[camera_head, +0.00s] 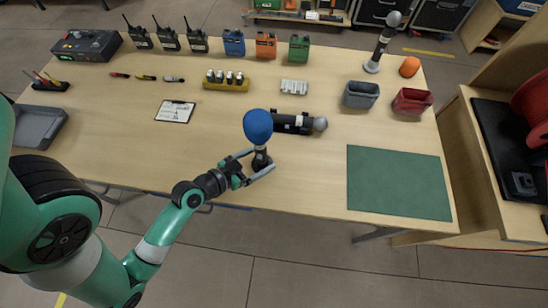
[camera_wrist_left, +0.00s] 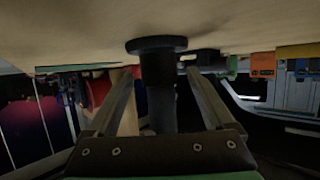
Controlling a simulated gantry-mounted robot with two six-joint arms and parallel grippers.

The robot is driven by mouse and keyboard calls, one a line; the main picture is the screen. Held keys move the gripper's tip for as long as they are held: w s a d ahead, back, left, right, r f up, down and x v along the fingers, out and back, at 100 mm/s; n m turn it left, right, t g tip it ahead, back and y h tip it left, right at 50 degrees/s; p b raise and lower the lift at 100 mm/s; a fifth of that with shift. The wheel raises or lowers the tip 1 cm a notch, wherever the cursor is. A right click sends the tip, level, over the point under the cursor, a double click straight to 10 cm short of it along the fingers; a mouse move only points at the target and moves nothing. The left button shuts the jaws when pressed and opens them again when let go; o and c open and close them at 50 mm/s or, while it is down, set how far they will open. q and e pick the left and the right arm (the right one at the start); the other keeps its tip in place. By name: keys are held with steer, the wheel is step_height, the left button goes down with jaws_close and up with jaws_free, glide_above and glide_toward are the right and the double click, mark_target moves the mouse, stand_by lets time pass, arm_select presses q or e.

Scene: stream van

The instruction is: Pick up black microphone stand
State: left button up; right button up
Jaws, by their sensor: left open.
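A black microphone stand (camera_head: 261,161) stands upright near the front edge of the table, with a blue foam ball (camera_head: 257,125) on top. In the left wrist view, where the table is at the top, its round black base (camera_wrist_left: 156,45) rests on the table and its dark post (camera_wrist_left: 160,95) runs between my fingers. My left gripper (camera_head: 262,165) is open, with one finger on each side of the post; it also shows in the wrist view (camera_wrist_left: 160,85). I cannot tell whether a finger touches the post. My right gripper is out of view.
A black microphone with a grey head (camera_head: 298,122) lies just behind the stand. A clipboard (camera_head: 176,111) lies to the left and a green mat (camera_head: 397,183) to the right. Another upright microphone (camera_head: 383,45) stands at the back right. The front table edge is close.

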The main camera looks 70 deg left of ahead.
arm_select(q)
steer(key=shift+w+a+f, duration=0.2)
steer(key=shift+w+f, duration=0.1)
steer(key=shift+w, duration=0.5)
steer(key=shift+s, duration=0.2)
steer(key=shift+s+d, duration=0.1)
steer(key=shift+s, duration=0.1)
steer(key=shift+c, duration=0.8)
steer(key=shift+w, duration=0.1)
steer(key=c, duration=1.2)
jaws_close()
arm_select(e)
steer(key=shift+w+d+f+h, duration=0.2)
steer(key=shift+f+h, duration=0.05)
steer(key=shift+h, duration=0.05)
arm_select(q)
steer(key=shift+r, duration=0.1)
